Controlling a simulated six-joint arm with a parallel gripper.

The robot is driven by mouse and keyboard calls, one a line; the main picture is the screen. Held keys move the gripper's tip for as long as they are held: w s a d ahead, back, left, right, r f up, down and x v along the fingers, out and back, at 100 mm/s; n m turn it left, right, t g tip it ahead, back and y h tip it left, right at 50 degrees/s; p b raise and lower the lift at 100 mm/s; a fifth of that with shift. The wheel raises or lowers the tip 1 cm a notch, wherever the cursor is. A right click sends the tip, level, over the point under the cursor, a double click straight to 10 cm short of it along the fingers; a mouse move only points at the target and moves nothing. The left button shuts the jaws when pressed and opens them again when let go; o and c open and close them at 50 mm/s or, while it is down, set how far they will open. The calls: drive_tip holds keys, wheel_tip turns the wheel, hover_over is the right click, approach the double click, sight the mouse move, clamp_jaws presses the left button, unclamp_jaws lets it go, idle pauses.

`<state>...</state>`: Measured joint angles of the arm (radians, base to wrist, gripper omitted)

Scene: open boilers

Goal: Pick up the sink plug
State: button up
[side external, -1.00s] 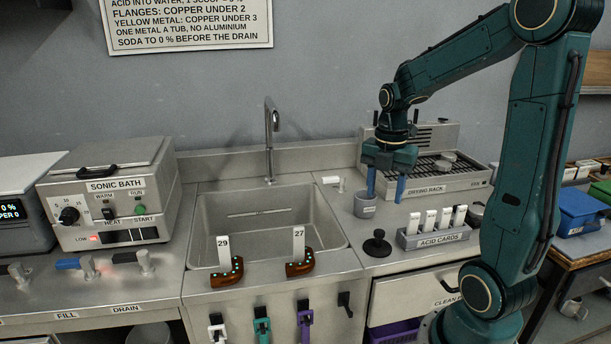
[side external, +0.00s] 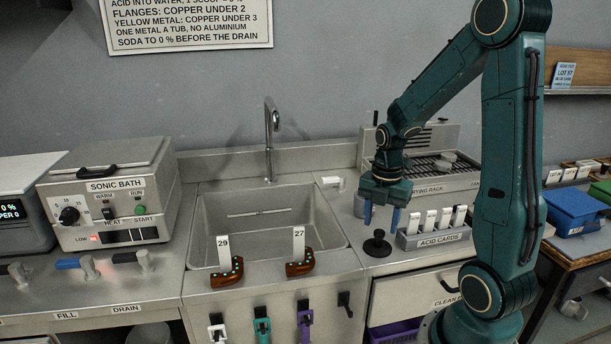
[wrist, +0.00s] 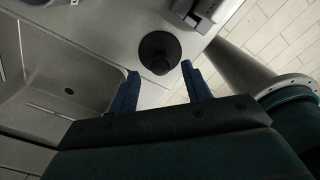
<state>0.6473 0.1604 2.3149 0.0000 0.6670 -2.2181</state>
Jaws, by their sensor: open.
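The sink plug (side external: 377,244) is a black disc with a raised knob. It stands on the metal counter just right of the sink, near the front edge. In the wrist view the plug (wrist: 159,52) lies ahead of the fingertips, roughly between their lines. My gripper (side external: 381,222) is open and empty, its blue fingers pointing down a little above and behind the plug. In the wrist view my gripper (wrist: 160,74) shows both blue fingers apart with nothing between them.
The acid cards rack (side external: 436,238) stands close to the right of the plug. The sink basin (side external: 270,215) with its faucet (side external: 270,140) is to the left. The drying rack (side external: 425,178) is behind. A small grey cup (side external: 359,205) stands partly hidden behind my gripper.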

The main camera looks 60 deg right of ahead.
sight(380, 231)
drive_tip(key=shift+f, duration=2.2)
drive_tip(key=c, duration=1)
